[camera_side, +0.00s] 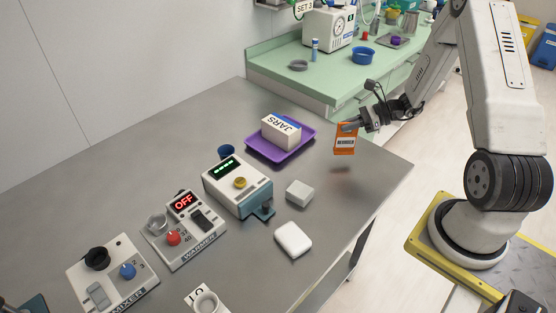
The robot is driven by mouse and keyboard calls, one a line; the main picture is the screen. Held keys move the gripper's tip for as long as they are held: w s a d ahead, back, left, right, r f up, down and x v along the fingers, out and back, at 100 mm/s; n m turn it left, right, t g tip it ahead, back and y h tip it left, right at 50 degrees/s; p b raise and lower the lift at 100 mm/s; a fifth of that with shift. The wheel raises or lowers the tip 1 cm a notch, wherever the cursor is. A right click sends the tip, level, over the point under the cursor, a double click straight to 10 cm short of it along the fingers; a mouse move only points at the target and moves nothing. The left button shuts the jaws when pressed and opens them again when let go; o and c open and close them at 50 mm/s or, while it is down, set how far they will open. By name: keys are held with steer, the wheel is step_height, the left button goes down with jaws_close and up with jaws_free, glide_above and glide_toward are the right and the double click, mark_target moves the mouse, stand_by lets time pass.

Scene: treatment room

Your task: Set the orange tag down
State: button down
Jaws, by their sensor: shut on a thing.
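The orange tag (345,139) is a small flat orange piece with a white printed label. It hangs upright from my gripper (346,127) in the side view. My gripper is shut on its top edge and holds it above the right part of the grey table (380,172). A faint shadow lies on the table below the tag, with a gap between them. The fingertips are small in this view, and the tag's back is hidden.
A purple tray (258,147) with a white box marked JARS (281,132) stands left of the tag. A grey block (299,193), a white rounded piece (293,239) and a device with a green display (237,187) stand nearer. The table is clear around the shadow.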

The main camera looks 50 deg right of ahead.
mark_target(347, 133)
steer(key=shift+w+f, duration=0.2)
steer(key=shift+f, duration=1.55)
steer(key=shift+f, duration=0.1)
steer(key=c, duration=0.7)
jaws_free()
steer(key=shift+c, duration=0.2)
steer(key=shift+s+d, duration=0.1)
steer(key=v, duration=0.7)
steer(key=shift+r, duration=0.25)
